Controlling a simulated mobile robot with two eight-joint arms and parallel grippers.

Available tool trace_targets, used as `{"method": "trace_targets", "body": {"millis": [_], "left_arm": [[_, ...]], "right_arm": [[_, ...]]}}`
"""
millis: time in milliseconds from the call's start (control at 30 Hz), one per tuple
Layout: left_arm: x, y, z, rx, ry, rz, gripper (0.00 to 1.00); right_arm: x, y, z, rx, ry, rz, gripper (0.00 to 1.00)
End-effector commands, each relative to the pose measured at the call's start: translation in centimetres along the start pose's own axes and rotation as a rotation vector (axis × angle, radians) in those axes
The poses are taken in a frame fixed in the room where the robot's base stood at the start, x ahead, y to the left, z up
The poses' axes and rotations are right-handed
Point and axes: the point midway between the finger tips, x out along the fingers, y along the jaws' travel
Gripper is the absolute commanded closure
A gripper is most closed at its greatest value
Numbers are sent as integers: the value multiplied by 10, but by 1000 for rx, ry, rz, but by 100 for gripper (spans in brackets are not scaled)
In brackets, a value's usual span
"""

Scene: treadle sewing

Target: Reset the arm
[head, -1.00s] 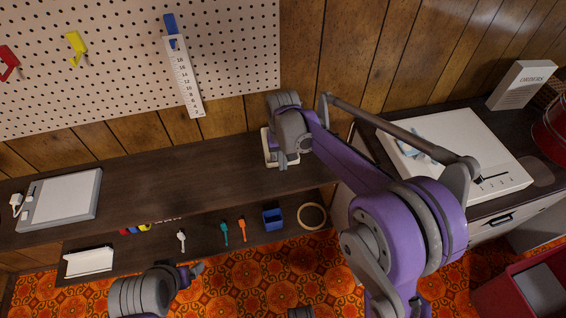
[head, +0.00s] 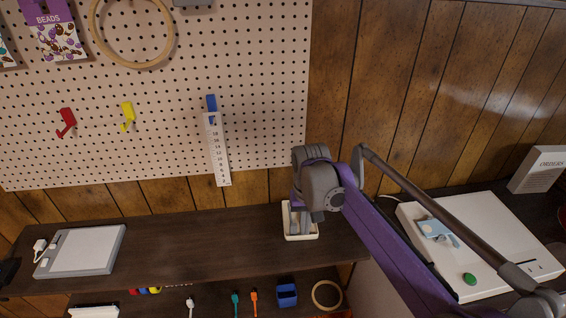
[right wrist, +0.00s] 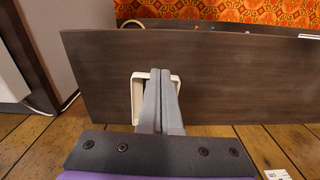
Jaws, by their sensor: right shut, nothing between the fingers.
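My right arm comes in from the lower right of the head view and reaches over the dark wooden table (head: 190,245). My right gripper (head: 300,231) points down, shut and empty, over a small white square tray (head: 302,238) near the table's right end. In the right wrist view the two grey fingers (right wrist: 160,73) lie together in front of the tray (right wrist: 138,100) and cover part of it. I cannot tell whether the fingertips touch the tray. My left gripper is out of view.
A grey-framed white tablet (head: 83,252) lies on the table's left. A pegboard (head: 170,150) holds a ruler (head: 217,150), hooks and a hoop. Tools and a blue bin (head: 287,295) sit on a lower shelf. A white machine (head: 480,238) stands right, beneath my arm.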

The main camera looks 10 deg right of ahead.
Motion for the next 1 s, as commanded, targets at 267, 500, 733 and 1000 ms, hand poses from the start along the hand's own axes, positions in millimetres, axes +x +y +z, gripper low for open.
{"method": "trace_targets", "body": {"millis": [267,500,733,1000], "left_arm": [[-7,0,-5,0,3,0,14],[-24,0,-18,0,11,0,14],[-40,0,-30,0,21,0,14],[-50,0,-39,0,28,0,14]], "right_arm": [[-15,11,26,-4,50,-7,100],[-33,38,102,-14,200,-19,100],[-21,59,178,-26,349,-18,100],[3,69,226,-35,459,-10,100]]}}
